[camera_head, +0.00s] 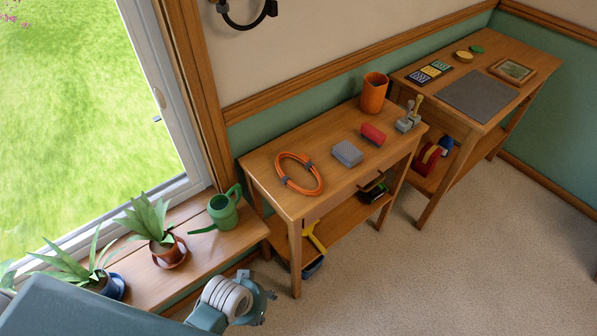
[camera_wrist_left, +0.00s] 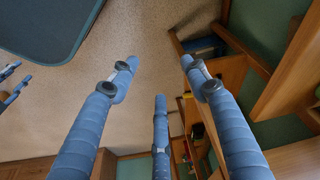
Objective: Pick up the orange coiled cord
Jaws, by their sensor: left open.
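The orange coiled cord (camera_head: 318,180) lies as a flat ring on the left part of the small wooden table (camera_head: 262,165) in the head view. Two dark grey ties show on it. My left gripper (camera_head: 262,292) is low at the bottom of the head view, in front of the window bench and well apart from the cord. In the left wrist view my left gripper (camera_wrist_left: 158,75) has its blue fingers spread, with nothing between them. The cord does not show clearly in that view.
A grey block (camera_head: 347,153), a red roll (camera_head: 373,134) and an orange cup (camera_head: 374,92) stand right of the cord. A green watering can (camera_head: 222,211) and potted plants (camera_head: 160,240) are on the window bench. Open carpet (camera_head: 430,270) lies in front.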

